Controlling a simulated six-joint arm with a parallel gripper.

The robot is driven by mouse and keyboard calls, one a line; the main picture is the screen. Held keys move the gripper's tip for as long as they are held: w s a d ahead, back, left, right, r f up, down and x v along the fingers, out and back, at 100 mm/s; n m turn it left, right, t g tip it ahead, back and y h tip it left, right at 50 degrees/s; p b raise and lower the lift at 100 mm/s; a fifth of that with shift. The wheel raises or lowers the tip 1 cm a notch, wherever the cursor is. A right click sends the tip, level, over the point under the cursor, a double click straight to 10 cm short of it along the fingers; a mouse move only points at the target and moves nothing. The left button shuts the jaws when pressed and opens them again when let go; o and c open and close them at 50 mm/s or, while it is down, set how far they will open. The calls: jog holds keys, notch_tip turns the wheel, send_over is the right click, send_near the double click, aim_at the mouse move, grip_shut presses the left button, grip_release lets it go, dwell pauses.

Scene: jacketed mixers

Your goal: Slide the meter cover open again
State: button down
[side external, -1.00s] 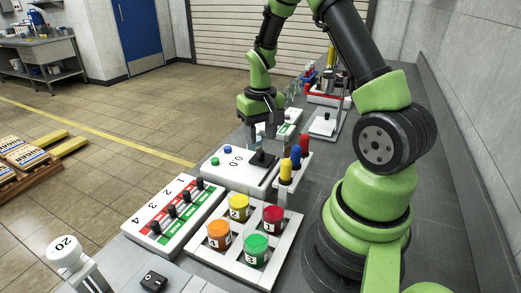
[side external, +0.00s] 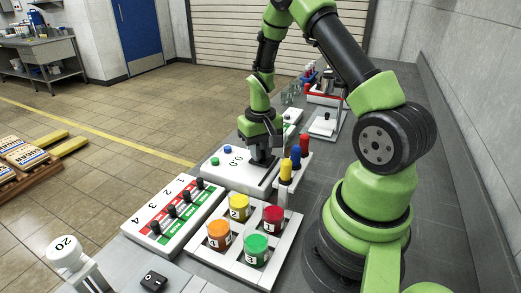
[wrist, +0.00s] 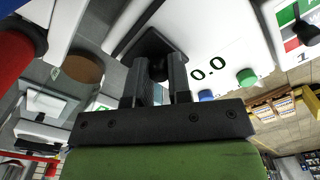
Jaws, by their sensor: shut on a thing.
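The meter is a white box (side external: 232,176) on the bench with a 0.0 reading, a blue button and a green button. It also fills the upper part of the wrist view (wrist: 215,30). A dark cover plate (wrist: 150,42) with a small black knob (wrist: 158,70) lies on its top, beside the 0.0 reading. My gripper (side external: 262,158) is down at the meter's right part. In the wrist view its two fingers (wrist: 159,78) are shut on the knob. The gripper hides most of the cover in the side view.
A stand with yellow, blue and red pieces (side external: 296,160) is close to the gripper's right. A tray (side external: 240,275) of coloured jars and a numbered switch panel (side external: 173,215) stand in front. A scale-like white device (side external: 323,125) is behind right.

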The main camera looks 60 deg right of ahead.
aim_at(251, 175)
jog(key=a, duration=0.5)
jog(key=shift+a, duration=0.25)
jog(key=c, duration=1)
grip_release()
jog(key=shift+c, duration=0.2)
notch_tip(251, 175, up, 10)
jog(key=s+a+r+n+t+y, duration=0.2)
jog(key=s+a+r+t, duration=0.5)
jog(key=s+a+r, duration=0.4)
notch_tip(251, 175, up, 4)
jog(key=shift+s+a+f+n, duration=0.1)
jog(key=shift+s+a+n, duration=0.1)
jog(key=shift+a+n, duration=0.65)
